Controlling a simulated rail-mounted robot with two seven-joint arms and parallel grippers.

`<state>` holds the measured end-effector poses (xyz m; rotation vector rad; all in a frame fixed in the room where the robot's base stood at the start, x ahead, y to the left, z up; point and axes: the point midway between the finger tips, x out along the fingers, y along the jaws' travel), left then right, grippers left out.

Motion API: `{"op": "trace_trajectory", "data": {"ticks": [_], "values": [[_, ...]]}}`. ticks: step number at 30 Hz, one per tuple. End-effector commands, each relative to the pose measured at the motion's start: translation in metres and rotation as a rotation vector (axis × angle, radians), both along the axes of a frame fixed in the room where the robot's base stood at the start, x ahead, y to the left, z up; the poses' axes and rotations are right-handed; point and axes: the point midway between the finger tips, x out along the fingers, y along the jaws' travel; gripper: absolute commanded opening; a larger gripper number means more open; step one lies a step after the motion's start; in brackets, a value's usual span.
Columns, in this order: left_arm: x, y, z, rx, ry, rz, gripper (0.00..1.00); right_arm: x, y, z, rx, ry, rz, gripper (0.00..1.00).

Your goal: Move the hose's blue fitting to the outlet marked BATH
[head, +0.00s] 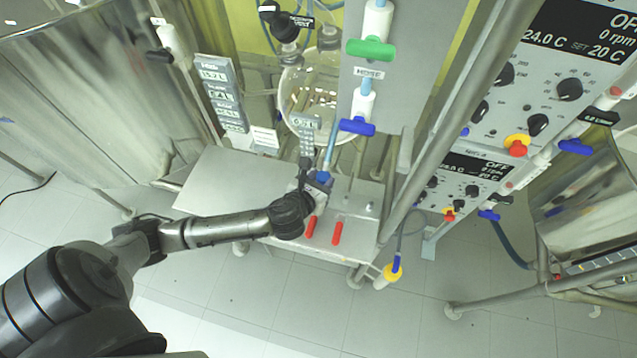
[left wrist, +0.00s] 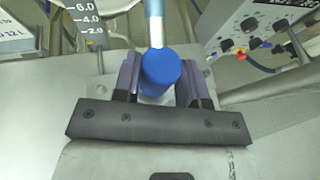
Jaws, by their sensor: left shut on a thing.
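The hose's blue fitting (head: 323,176) is between the jaws of my left gripper (head: 319,181), above the grey bench top. In the left wrist view the blue fitting (left wrist: 160,73) sits between the two fingers of the left gripper (left wrist: 160,80), which is shut on it. The light-blue hose (head: 330,149) runs up from the fitting toward a blue-handled valve (head: 357,127) below the HOSE label (head: 369,73). I cannot read a BATH mark in either view. What lies directly under the fitting is hidden by the gripper. My right gripper is not in view.
Two red handles (head: 337,232) lie at the front of the bench (head: 225,176), close to my left gripper. A glass vessel (head: 303,88) stands behind. Control panels (head: 560,75) and a slanted metal post (head: 462,105) stand to the right. The bench's left part is bare.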

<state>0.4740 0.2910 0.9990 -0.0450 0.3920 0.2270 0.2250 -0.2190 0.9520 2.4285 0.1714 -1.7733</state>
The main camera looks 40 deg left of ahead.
Motion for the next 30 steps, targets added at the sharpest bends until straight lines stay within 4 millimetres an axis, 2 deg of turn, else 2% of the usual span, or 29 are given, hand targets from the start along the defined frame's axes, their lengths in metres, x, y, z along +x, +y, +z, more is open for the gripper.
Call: {"op": "trace_trajectory", "data": {"ticks": [17,30], "values": [[0.0,0.0,0.021,0.0,-0.003,0.001,0.07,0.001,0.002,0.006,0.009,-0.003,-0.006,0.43],[0.0,0.0,0.036,0.001,-0.002,0.001,0.07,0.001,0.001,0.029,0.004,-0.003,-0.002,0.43]]}}
